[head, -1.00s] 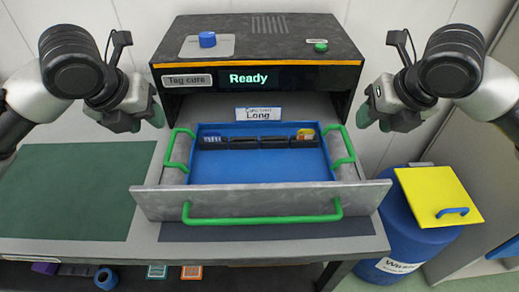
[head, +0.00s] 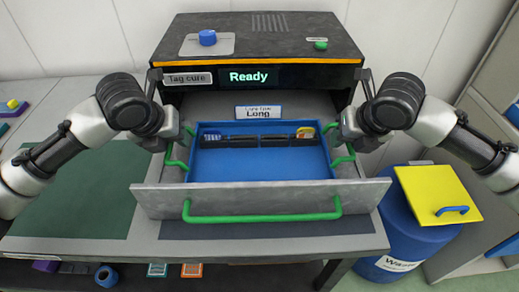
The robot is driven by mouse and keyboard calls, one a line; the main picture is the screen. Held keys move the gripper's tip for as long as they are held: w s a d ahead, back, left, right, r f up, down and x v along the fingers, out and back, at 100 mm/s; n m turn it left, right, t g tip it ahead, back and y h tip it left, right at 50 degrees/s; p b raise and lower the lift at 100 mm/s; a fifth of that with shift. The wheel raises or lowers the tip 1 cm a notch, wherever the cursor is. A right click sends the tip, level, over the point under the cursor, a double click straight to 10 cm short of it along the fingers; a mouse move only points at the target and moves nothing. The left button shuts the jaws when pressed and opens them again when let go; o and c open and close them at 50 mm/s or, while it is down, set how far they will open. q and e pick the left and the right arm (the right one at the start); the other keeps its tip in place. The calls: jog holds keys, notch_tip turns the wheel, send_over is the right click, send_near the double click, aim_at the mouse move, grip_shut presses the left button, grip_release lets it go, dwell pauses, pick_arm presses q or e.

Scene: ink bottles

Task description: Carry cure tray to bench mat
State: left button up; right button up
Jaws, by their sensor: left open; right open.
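The blue cure tray (head: 262,170) with green side handles sits in the pulled-out drawer of the tag cure machine. A dark rack (head: 257,140) with a few small items lies along its back. My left gripper (head: 173,143) is open at the tray's left handle (head: 176,162). My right gripper (head: 348,140) is open at the right handle (head: 341,157). The arms partly hide both handles and fingers, so I cannot tell whether they touch. The green bench mat (head: 75,205) lies on the left of the bench, bare where visible.
The machine (head: 255,40) reads "Ready" and stands behind the tray. The drawer front (head: 262,203) with its green bar handle rises in front of it. A blue waste bin (head: 410,235) with a yellow lid stands right of the bench. Small items sit at the far left and below.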

pick_arm(q)
jog(key=shift+f, duration=0.2)
pick_arm(e)
jog(key=shift+f, duration=0.2)
pick_arm(q)
grip_shut()
pick_arm(e)
grip_shut()
pick_arm(q)
jog(key=shift+r, duration=0.1)
pick_arm(e)
jog(key=shift+r, duration=0.1)
